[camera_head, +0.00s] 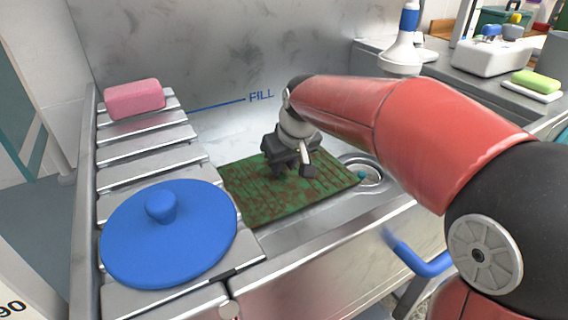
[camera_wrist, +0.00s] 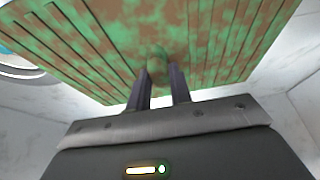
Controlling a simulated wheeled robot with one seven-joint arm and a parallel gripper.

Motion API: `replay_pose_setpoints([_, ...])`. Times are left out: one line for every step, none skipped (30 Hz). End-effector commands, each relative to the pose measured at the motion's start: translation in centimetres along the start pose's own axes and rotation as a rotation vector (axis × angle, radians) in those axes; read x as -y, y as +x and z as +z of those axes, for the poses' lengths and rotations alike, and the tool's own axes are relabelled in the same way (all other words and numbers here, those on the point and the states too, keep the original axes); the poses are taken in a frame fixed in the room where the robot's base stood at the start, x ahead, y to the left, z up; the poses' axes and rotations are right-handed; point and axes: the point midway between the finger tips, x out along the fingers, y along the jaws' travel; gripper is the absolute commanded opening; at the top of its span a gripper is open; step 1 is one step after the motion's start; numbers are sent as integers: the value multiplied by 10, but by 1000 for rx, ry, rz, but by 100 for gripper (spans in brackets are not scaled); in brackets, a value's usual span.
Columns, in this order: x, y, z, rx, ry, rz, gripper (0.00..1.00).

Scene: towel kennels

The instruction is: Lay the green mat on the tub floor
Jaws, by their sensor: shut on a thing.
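The green mat (camera_head: 258,194), mottled with brown and ribbed, is low inside the metal tub (camera_head: 330,215), right of the slatted rack. My gripper (camera_head: 287,172) is over the mat's middle, pointing down. In the wrist view my gripper (camera_wrist: 162,85) is shut on a small green knob on the mat (camera_wrist: 100,40). The mat looks about level. I cannot tell whether it touches the tub floor or hangs just above it. The drain (camera_head: 366,174) shows just right of the mat, with a small teal thing beside it.
A slatted rack (camera_head: 150,150) spans the tub's left side, bearing a pink sponge (camera_head: 134,98) and a blue round lid (camera_head: 168,240). A blue handle (camera_head: 425,262) sticks out at the front. A counter at the back right holds a white-and-blue bottle (camera_head: 403,45) and green soap (camera_head: 536,82).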

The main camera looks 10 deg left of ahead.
Motion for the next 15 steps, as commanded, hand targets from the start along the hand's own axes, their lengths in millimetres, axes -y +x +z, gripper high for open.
replay_pose_setpoints([0, 2, 1, -1, 0, 0, 0])
replay_pose_setpoints([0, 2, 1, 0, 0, 0, 23])
replay_pose_setpoints([0, 1, 1, 0, 0, 0, 29])
replay_pose_setpoints([0, 1, 1, 0, 0, 0, 33])
replay_pose_setpoints([0, 1, 1, 0, 0, 0, 36])
replay_pose_setpoints([0, 1, 1, 0, 0, 0, 42])
replay_pose_setpoints([0, 1, 1, 0, 0, 0, 43])
replay_pose_setpoints([0, 1, 1, 0, 0, 0, 43])
replay_pose_setpoints([0, 1, 1, 0, 0, 0, 43])
replay_pose_setpoints([0, 1, 0, 0, 0, 0, 43])
replay_pose_setpoints([0, 1, 0, 0, 0, 0, 43])
replay_pose_setpoints([0, 1, 0, 0, 0, 0, 43])
replay_pose_setpoints([0, 1, 0, 0, 0, 0, 43])
replay_pose_setpoints([0, 1, 0, 0, 0, 0, 43])
replay_pose_setpoints([0, 0, 0, 0, 0, 0, 43])
